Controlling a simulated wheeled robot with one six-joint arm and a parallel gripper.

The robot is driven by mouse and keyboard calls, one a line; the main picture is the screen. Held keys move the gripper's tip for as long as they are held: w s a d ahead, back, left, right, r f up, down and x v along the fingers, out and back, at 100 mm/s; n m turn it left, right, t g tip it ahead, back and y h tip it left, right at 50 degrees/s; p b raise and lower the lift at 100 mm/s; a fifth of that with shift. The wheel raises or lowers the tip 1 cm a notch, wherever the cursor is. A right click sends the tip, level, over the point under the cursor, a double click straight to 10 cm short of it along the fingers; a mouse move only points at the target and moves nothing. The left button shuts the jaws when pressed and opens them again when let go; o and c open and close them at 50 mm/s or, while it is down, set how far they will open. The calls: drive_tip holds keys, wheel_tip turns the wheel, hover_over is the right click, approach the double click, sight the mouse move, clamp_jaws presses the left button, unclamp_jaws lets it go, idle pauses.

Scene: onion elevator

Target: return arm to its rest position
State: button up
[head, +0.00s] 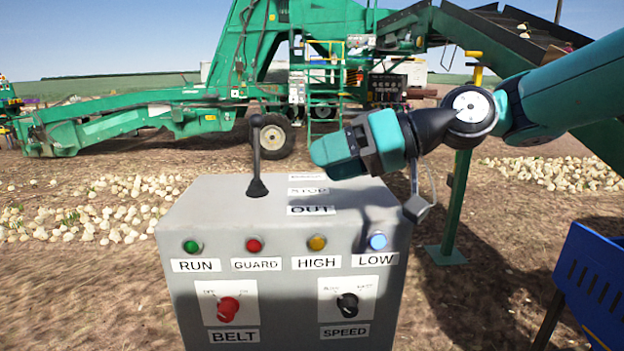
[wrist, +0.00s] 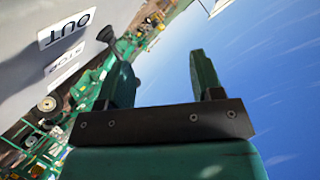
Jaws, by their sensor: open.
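My arm (head: 570,90) reaches in from the right in the head view. My gripper (head: 328,152) is above the back right of the grey control box (head: 190,230), to the right of the black lever (head: 256,160) and apart from it. In the wrist view my gripper (wrist: 163,78) shows two green fingers spread apart with nothing between them. The lever stands nearly upright on the box top; its knob also shows in the wrist view (wrist: 106,34). The OUT label (head: 311,210) and STOP label (head: 308,191) lie beside the lever; a farther label is partly hidden.
The box front has a red BELT knob (head: 229,310), a black SPEED knob (head: 347,304) and several lamps; the LOW lamp (head: 378,241) looks bright blue. A green post (head: 455,205) and blue bin (head: 592,285) stand right. A green machine (head: 250,70) is behind.

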drive_tip(key=s+d+f+m+g+h, duration=0.1)
drive_tip(key=s+d+f+h, duration=0.3)
drive_tip(key=s, duration=0.7)
drive_tip(key=s+d+f+g+h, duration=0.1)
drive_tip(key=s+d+f+h, duration=0.4)
drive_tip(key=s+d+f, duration=0.2)
drive_tip(key=s+f, duration=0.2)
drive_tip(key=s, duration=0.2)
drive_tip(key=shift+s+d+m, duration=0.3)
drive_tip(key=shift+d+m, duration=0.05)
drive_tip(key=shift+m, duration=0.05)
drive_tip(key=shift+c, duration=0.3)
idle(1.0)
